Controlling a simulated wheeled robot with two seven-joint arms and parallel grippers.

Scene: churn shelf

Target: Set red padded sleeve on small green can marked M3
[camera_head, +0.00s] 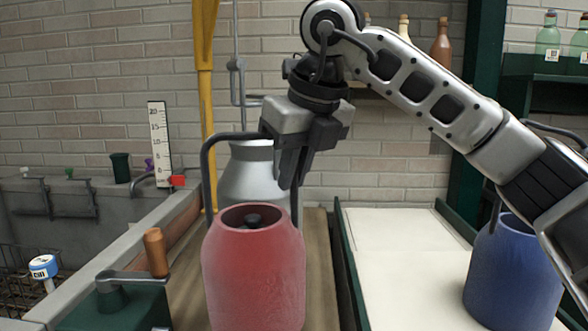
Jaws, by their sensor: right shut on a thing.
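The red padded sleeve (254,270) is upright in the middle of the view, with its dark hoop handle (206,170) standing up. My right gripper (288,180) points down above the sleeve's right rim and is shut on the handle. A dark knob (253,220) shows inside the sleeve's open top; what it belongs to is hidden by the sleeve wall. No green can marked M3 can be made out. The sleeve's bottom is near the lower picture edge, and I cannot tell whether it touches anything. My left gripper is not in view.
A silver churn (248,178) stands close behind the sleeve. A green crank box (118,306) with a wooden grip is at left, near a stone trough. A blue sleeve (512,272) stands at right. The pale board (395,260) between is clear.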

